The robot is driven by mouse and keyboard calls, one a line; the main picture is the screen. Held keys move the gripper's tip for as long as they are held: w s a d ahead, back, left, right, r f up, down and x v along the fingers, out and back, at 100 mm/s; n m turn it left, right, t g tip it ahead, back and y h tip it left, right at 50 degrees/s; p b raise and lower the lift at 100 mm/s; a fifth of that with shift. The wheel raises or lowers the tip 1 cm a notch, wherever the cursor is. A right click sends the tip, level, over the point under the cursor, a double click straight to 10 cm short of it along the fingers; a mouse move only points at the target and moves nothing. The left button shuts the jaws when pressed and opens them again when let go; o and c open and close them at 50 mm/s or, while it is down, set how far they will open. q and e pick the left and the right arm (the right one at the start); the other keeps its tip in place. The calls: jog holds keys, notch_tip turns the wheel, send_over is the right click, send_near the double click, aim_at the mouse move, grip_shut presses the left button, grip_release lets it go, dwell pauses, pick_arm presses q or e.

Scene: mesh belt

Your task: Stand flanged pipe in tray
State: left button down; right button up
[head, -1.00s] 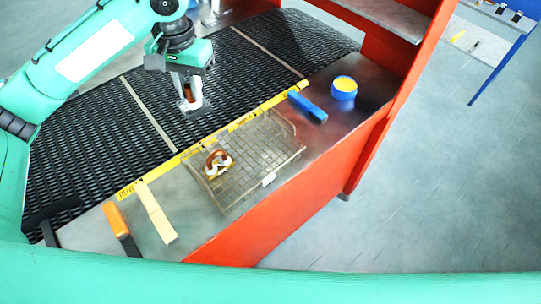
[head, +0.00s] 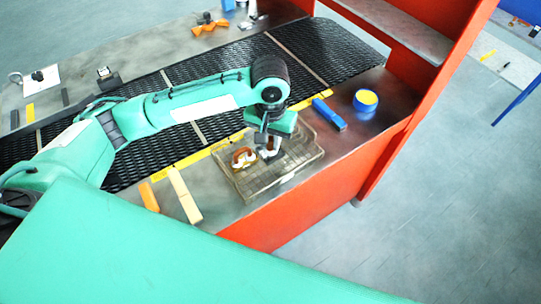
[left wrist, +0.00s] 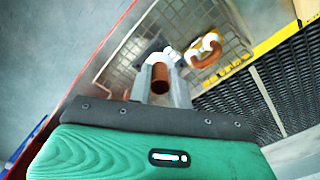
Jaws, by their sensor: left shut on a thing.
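The wire mesh tray (head: 300,166) lies on the metal ledge beside the belt; its mesh also shows in the left wrist view (left wrist: 185,18). A brown pipe with white flanged ends (head: 242,158) is in the tray's left part; it also shows in the left wrist view (left wrist: 206,52). My left gripper (head: 268,154) is over the tray, just right of that pipe. In the left wrist view its fingers (left wrist: 161,70) are shut on a second brown flanged pipe (left wrist: 160,80). I cannot tell whether the held pipe touches the tray floor. My right gripper is not in view.
A blue block (head: 329,114) and a blue and yellow round container (head: 366,101) stand right of the tray. A pale wooden bar (head: 185,195) and an orange-handled thing (head: 149,196) lie to its left. A red upright frame (head: 440,75) borders the ledge on the right.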

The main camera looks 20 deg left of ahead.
aim_at(270, 139)
pick_arm(q)
notch_tip(270, 139, down, 5)
jog(key=shift+w+r+p, duration=0.1)
jog(key=shift+r+p, duration=0.1)
jog(key=shift+p, duration=0.15)
jog(key=shift+f+p, duration=0.35)
jog(key=shift+f, duration=1.7)
jog(key=c, duration=1.3)
grip_release()
jog(key=shift+f, duration=0.15)
notch_tip(270, 139, up, 12)
jog(key=b, duration=0.3)
jog(key=shift+r, duration=0.2)
